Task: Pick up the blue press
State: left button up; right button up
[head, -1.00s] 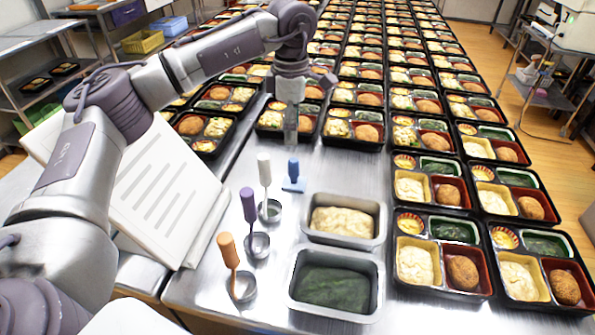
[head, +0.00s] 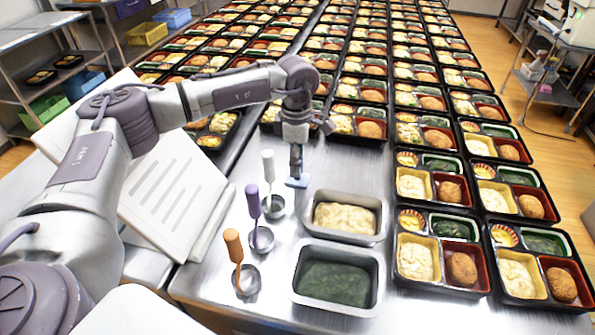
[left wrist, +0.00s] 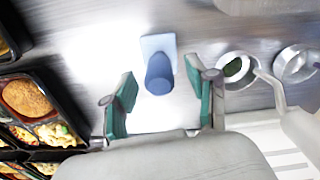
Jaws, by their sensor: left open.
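The blue press (head: 297,182) stands on the steel table, its flat base showing below my left gripper (head: 296,165) and its handle mostly hidden by it in the head view. In the left wrist view the blue press (left wrist: 159,74) stands with its dark blue round handle toward the camera and its light blue base on the table. My left gripper (left wrist: 163,100) is open, with one green-padded finger on each side, and the handle lies between and slightly beyond the fingertips. The handle looks apart from both pads. My right gripper is not in view.
White (head: 268,168), purple (head: 253,200) and orange (head: 233,245) scoops stand left of the press. Two metal pans, of pale mash (head: 384,222) and greens (head: 381,290), stand to its right and front. Bento trays (head: 372,142) fill the back and right. A slanted white board (head: 150,215) is at left.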

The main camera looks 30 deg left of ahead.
pick_arm(q)
grip_shut()
jog(key=shift+r, duration=0.1)
